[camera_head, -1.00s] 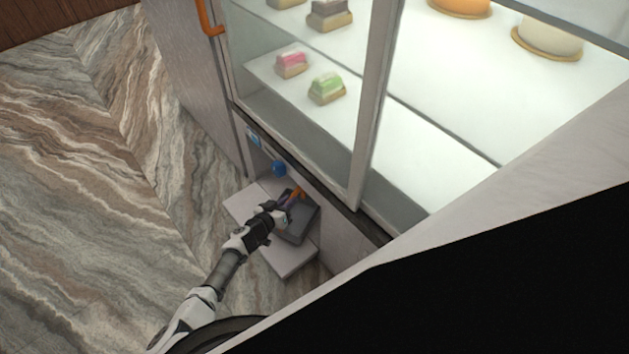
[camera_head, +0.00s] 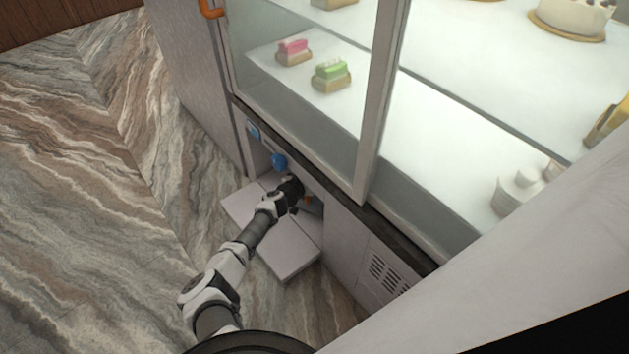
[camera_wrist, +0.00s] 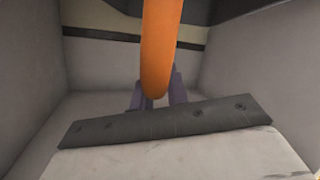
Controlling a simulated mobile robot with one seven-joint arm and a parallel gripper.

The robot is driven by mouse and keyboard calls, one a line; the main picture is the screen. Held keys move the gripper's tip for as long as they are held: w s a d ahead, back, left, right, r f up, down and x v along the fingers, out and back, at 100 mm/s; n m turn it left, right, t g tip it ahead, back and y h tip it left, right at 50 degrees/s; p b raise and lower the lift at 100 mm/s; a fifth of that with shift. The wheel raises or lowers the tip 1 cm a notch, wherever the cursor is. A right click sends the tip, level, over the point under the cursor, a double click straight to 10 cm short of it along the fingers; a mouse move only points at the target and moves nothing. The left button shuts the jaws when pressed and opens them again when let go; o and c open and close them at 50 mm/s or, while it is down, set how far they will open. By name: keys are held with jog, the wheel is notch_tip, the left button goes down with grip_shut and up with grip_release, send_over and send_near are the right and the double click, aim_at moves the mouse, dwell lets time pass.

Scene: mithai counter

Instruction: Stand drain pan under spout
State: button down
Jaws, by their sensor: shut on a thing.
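My gripper (camera_head: 296,192) reaches into the low open bay (camera_head: 258,160) under the display case. In the wrist view its two purple-grey fingers (camera_wrist: 157,92) are shut on the end of a thick orange handle (camera_wrist: 160,45), which also shows as a small orange bit in the head view (camera_head: 307,199). The handle appears to belong to the dark drain pan. The pan's body is largely hidden in the head view; dark shapes (camera_wrist: 100,18) at the top of the wrist view may be part of it. I cannot make out the spout.
Marble floor (camera_head: 90,220) is clear at left.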

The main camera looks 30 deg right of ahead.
jog(key=shift+f+b, duration=0.4)
jog(key=shift+f, duration=0.75)
jog(key=c, duration=1.4)
grip_release()
jog(key=shift+r, duration=0.1)
jog(key=shift+a+r, duration=0.15)
jog(key=shift+r, duration=0.05)
jog(key=shift+p+v, duration=3.65)
jog(key=shift+v, duration=2.25)
jog(key=shift+s, duration=0.1)
